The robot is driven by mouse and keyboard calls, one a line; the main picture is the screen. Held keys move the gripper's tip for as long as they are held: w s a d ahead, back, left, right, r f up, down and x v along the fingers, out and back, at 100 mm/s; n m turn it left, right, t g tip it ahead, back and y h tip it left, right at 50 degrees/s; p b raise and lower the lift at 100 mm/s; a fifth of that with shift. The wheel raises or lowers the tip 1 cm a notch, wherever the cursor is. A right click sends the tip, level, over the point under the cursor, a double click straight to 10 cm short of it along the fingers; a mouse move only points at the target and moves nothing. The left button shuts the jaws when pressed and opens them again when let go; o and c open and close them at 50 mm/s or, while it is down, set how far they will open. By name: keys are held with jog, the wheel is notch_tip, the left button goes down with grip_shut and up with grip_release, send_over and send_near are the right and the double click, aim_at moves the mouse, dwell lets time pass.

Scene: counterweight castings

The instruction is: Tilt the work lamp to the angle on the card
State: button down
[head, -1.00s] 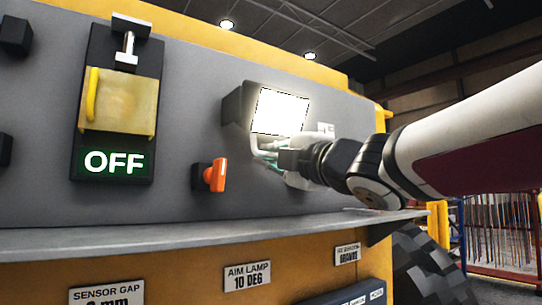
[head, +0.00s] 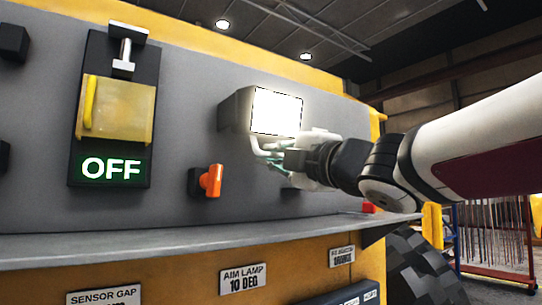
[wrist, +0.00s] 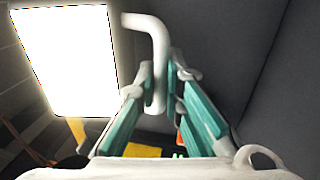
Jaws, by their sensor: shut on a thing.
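The work lamp (head: 277,111) is lit, with a bright white square face in a dark housing on the grey panel. Its glowing face also fills the left of the wrist view (wrist: 66,62). A bent white handle (wrist: 158,48) stands beside the face. My gripper (head: 270,157) is just below the lamp, shut on this handle. In the wrist view the handle runs down between the green finger pads (wrist: 163,88). The card (head: 243,278) below the ledge reads "AIM LAMP 10 DEG".
An orange knob (head: 211,180) sits left of my gripper. Farther left is a yellow cover (head: 119,109) above a green "OFF" sign (head: 111,168). A grey ledge (head: 170,246) juts out under the panel. A red thing (head: 369,206) shows near the ledge's right end.

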jog(key=c, duration=2)
grip_release()
jog(key=shift+s+r, duration=0.1)
jog(key=shift+r, duration=0.1)
jog(key=shift+o, duration=0.2)
jog(key=shift+d, duration=0.1)
jog(key=v, duration=1.2)
jog(key=shift+f, duration=0.1)
